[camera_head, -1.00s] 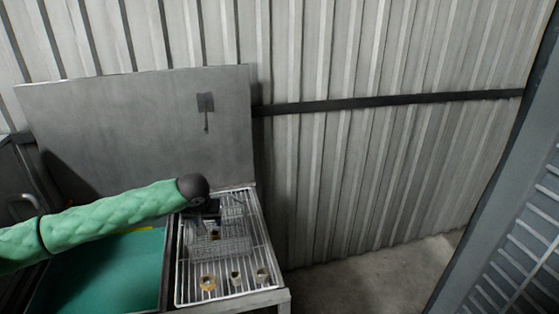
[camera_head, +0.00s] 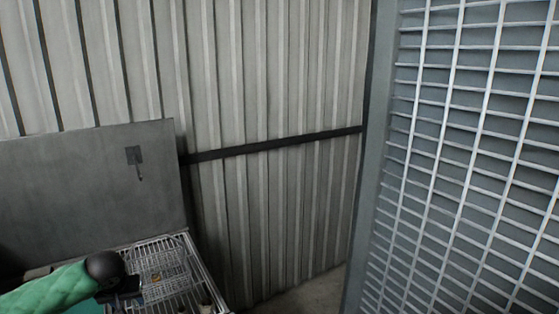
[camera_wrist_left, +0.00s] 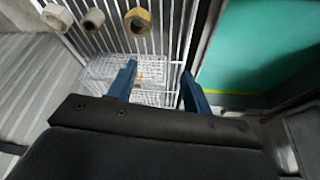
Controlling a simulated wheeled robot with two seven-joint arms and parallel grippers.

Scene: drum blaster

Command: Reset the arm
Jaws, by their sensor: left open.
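My left arm (camera_head: 50,291), in a green sleeve, comes in from the lower left in the head view. My left gripper (camera_head: 125,297) is at its end over the wire rack, its fingers small and dark there. In the left wrist view the two blue fingers of the left gripper (camera_wrist_left: 160,80) are apart with nothing gripped between them. A wire basket (camera_wrist_left: 105,72) lies beyond and below the fingertips on the rack. My right gripper is not in view.
The wire rack (camera_head: 197,269) holds several nuts or fittings, including a brass one (camera_wrist_left: 137,20). A teal basin (camera_wrist_left: 239,50) lies beside the rack. A grey back panel (camera_head: 80,190), corrugated wall (camera_head: 270,80) and slatted metal grille (camera_head: 470,150) stand around.

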